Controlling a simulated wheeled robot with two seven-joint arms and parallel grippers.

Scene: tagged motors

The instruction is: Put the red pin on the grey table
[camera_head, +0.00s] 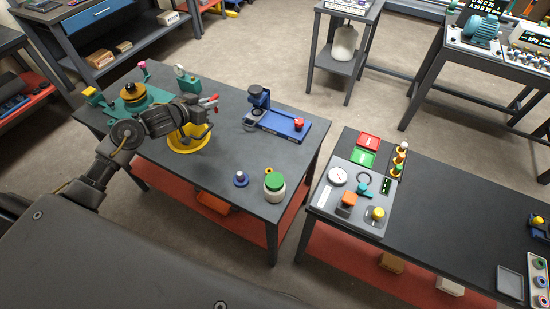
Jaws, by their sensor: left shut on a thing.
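My left gripper (204,112) reaches in from the left over the near dark grey table (225,108). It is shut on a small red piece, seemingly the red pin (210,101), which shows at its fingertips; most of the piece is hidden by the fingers. A second grey-topped table (440,195) stands to the right, and a small grey stand (350,8) stands at the back. My right gripper is out of view.
A teal fixture (137,103) stands left of the gripper. A blue device (282,122) with a red knob lies right of it. A green-lidded jar (274,187) and a blue-based knob (241,178) stand near the front edge. A floor gap separates the tables.

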